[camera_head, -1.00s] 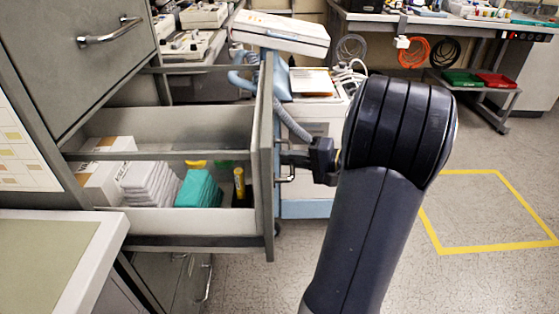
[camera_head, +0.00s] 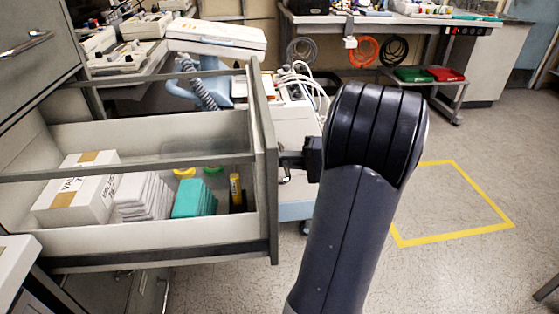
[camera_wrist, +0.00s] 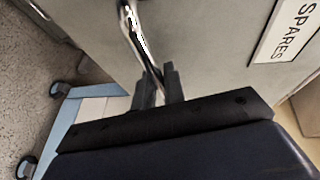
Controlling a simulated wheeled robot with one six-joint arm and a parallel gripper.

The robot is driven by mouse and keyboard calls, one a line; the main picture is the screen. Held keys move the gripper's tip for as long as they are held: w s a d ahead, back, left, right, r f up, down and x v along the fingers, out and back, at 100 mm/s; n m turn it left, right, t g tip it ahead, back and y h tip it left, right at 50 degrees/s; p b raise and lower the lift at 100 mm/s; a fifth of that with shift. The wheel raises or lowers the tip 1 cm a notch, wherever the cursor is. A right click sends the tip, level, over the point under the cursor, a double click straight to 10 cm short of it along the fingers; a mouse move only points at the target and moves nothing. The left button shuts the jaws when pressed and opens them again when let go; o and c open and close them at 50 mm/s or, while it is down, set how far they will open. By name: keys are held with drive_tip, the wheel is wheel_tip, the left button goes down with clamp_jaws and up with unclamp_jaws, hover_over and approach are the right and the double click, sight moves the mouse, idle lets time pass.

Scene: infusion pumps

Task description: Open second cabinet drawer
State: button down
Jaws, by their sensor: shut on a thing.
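The second cabinet drawer (camera_head: 150,240) is pulled well out in the head view. My gripper (camera_head: 292,160) is at the outer side of the drawer front (camera_head: 262,150). In the wrist view my gripper (camera_wrist: 160,82) is shut on the drawer's metal handle (camera_wrist: 133,30), its fingers on either side of the bar. A "SPARES" label (camera_wrist: 287,32) is on the drawer front. My arm hides part of the handle in the head view.
The top drawer (camera_head: 40,60) above is closed. A wheeled cart (camera_head: 295,125) stands behind the drawer front. A workbench (camera_head: 390,20) with hanging cables is at the back. The floor on the right, with a yellow taped outline (camera_head: 455,237), is clear.

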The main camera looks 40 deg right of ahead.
drive_tip(key=shift+s+d+f, duration=0.1)
drive_tip(key=shift+s+d, duration=0.05)
drive_tip(key=c, duration=1.5)
unclamp_jaws()
drive_tip(key=shift+d, duration=0.1)
drive_tip(key=p+v, duration=0.2)
drive_tip(key=v, duration=0.8)
drive_tip(key=shift+s+d, duration=0.15)
drive_tip(key=shift+s, duration=0.2)
drive_tip(key=shift+r+b+x, duration=0.15)
drive_tip(key=shift+b+x, duration=0.35)
drive_tip(key=shift+x, duration=2.45)
drive_tip(key=shift+r+b+x, duration=0.1)
drive_tip(key=shift+b+x, duration=0.35)
drive_tip(key=shift+x, duration=2.45)
